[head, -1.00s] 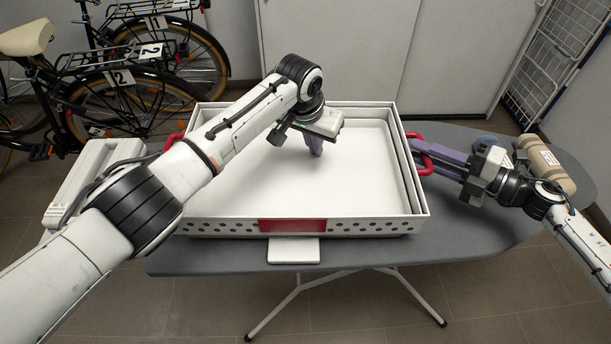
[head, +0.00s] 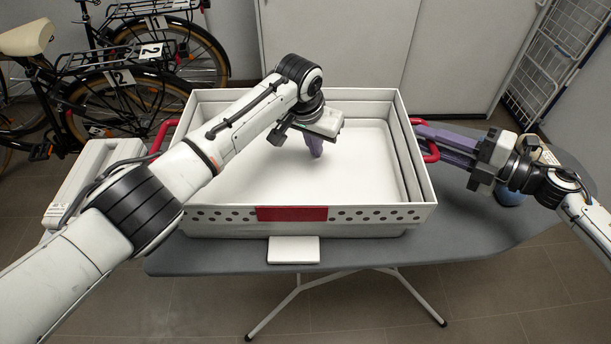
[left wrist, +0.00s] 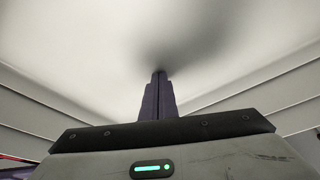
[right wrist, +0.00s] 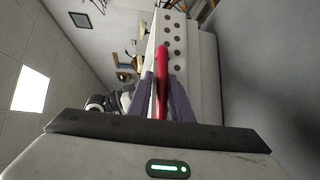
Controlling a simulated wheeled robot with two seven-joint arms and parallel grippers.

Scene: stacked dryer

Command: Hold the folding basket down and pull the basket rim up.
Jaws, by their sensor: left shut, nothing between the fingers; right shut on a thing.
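The white folding basket (head: 380,229) stands on the ironing board, its nested walls stepped. Its top rim (head: 420,178) has a red panel and a row of holes in front, and red handles at both sides. My left gripper (head: 316,152) is shut and empty, pointing down inside the basket at its floor; in the left wrist view its fingertips (left wrist: 159,74) meet the floor or nearly so. My right gripper (head: 424,140) is shut on the right red handle (head: 431,152). The handle (right wrist: 161,80) shows between its fingers in the right wrist view.
The grey ironing board (head: 470,235) carries the basket, with free room at its right end. A blue object (head: 509,198) lies behind my right gripper, mostly hidden. Bicycles (head: 130,90) stand at the back left. A white rack (head: 550,65) leans at the back right.

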